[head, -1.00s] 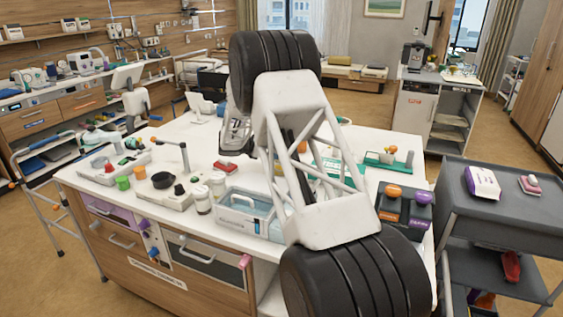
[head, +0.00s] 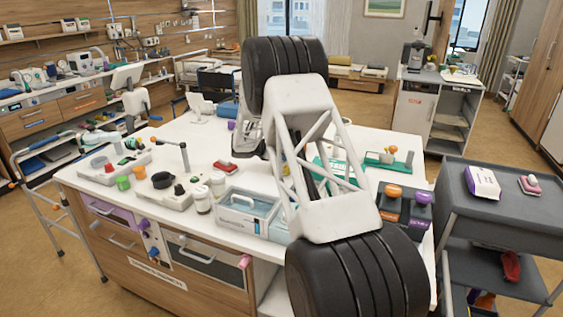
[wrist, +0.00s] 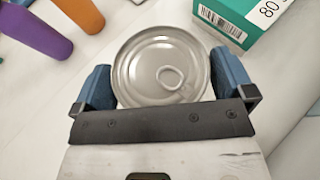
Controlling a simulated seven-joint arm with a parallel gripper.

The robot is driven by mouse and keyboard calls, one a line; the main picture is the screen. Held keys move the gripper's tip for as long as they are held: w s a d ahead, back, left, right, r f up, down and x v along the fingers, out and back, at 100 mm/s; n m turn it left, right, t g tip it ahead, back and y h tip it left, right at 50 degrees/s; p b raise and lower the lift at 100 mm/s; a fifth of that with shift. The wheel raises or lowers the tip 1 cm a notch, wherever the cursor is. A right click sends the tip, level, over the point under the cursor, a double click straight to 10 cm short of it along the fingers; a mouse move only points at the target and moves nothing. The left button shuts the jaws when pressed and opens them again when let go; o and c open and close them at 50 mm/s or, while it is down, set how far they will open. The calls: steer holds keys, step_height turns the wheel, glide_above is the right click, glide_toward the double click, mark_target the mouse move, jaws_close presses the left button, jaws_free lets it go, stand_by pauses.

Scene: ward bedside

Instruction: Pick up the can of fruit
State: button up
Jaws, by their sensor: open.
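The can (wrist: 150,55) shows in the wrist view from above, upright, with a silver lid and a pull ring. Its label is out of sight. My gripper (wrist: 163,84) is open, with one blue-padded finger on each side of the can. The can lies between the fingers, close to the dark palm edge; I cannot tell whether either finger touches it. In the head view my arm hides the can and the fingers.
In the wrist view a green and white box (wrist: 238,28) stands close by the right finger. Purple (wrist: 36,32) and orange (wrist: 82,12) items lie at upper left. A blue-grey basket (head: 246,212) sits on the white table (head: 215,150).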

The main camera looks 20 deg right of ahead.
steer(key=shift+c, duration=0.2)
steer(key=shift+r, duration=0.1)
steer(key=c, duration=1)
steer(key=shift+c, duration=0.2)
steer(key=shift+r, duration=5)
